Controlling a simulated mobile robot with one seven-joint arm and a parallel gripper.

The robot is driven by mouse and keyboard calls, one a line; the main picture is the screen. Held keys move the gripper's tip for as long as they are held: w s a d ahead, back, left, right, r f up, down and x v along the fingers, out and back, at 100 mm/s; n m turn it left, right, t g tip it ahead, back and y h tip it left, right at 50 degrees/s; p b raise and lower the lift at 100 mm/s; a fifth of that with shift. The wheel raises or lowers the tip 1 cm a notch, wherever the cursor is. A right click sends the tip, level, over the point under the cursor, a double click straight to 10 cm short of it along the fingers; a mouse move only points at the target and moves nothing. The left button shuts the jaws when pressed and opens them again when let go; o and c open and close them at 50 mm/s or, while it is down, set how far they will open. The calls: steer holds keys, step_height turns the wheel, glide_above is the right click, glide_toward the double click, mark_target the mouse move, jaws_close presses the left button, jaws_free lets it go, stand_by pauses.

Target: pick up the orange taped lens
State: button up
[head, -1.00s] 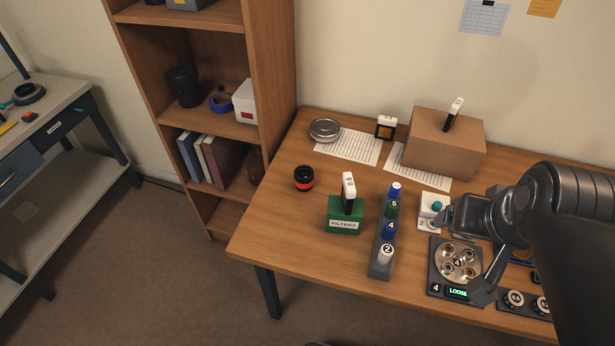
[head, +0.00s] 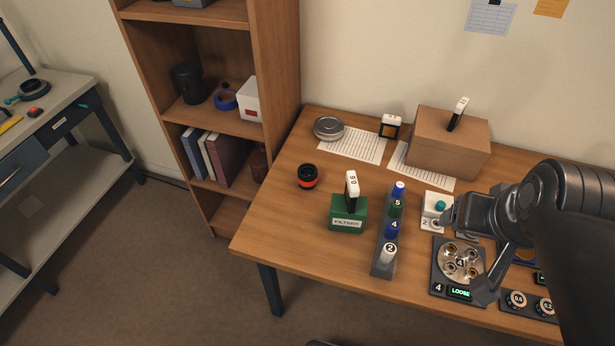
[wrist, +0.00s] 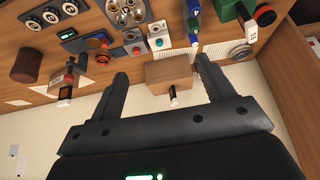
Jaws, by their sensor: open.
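The orange taped lens (head: 307,177) is a short black cylinder with an orange band, standing on the left part of the wooden table. It also shows in the wrist view (wrist: 265,15) at the upper right, beyond my right-hand finger. My gripper (head: 468,252) is over the right part of the table, well to the right of the lens. In the wrist view my gripper (wrist: 159,82) has its two fingers wide apart with nothing between them in its grasp.
A green FILTERS box (head: 347,222) and a grey rack (head: 382,267) of numbered bottles stand between the lens and my gripper. A round metal tin (head: 328,127) lies behind the lens. A cardboard box (head: 447,150) stands at the back. The table's front left is clear.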

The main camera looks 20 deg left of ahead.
steer(key=w+a+n+g, duration=0.1)
steer(key=w+a, duration=0.4)
steer(key=w, duration=0.4)
steer(key=n+g, duration=0.3)
glide_toward(307, 170)
steer(key=shift+w+d+f+y, duration=0.35)
steer(key=shift+d+f, duration=0.1)
steer(key=shift+d, duration=0.15)
steer(key=shift+a+f+n, duration=0.2)
steer(key=shift+f+n, duration=0.1)
steer(key=shift+f, duration=0.05)
steer(key=f, duration=0.7)
steer(key=w+f, duration=0.1)
steer(key=f, duration=0.2)
steer(key=shift+a+f, duration=0.2)
steer(key=shift+a, duration=0.2)
steer(key=shift+c, duration=0.4)
steer(key=c, duration=1)
